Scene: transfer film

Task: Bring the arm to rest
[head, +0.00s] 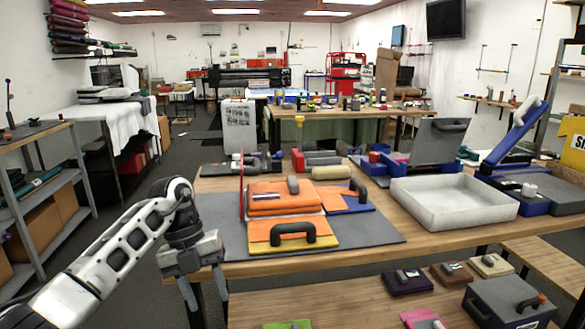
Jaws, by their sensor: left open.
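My left arm comes in from the lower left of the head view. My left gripper (207,298) hangs fingers down, open and empty, in front of the near left edge of the wooden table (350,248). Its fingers touch nothing that I can see. My right gripper is not in the view.
A grey mat (371,232) holds orange blocks (282,197) and an orange and yellow piece with a black handle (293,235), just right of my gripper. A white tray (454,201) stands further right. A lower bench (330,300) lies in front. Grey shelving (50,215) stands left.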

